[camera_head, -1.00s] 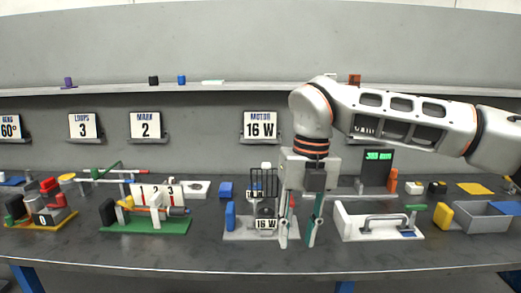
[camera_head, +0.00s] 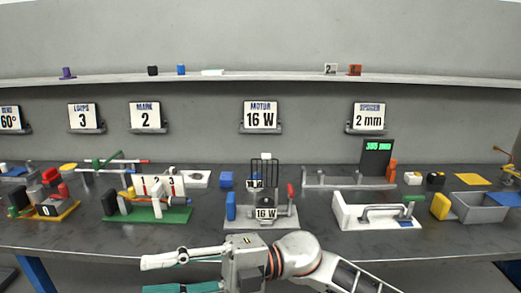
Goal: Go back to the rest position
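My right gripper (camera_head: 150,276) is at the lower middle of the head view, in front of the workbench's front edge. Its fingers point left and stand apart, with nothing between them. Its white arm (camera_head: 335,272) reaches in from the bottom right. My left gripper is not in view. The motor station (camera_head: 261,222), with a wire cage and a "16 W" label, stands on the bench beyond the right gripper, apart from it.
The dark workbench (camera_head: 300,240) holds a green-based fixture (camera_head: 150,216), a white tray with a handle (camera_head: 380,222), a yellow block (camera_head: 441,206) and a grey bin (camera_head: 480,212). A shelf (camera_head: 280,77) with small blocks runs along the wall above several signs.

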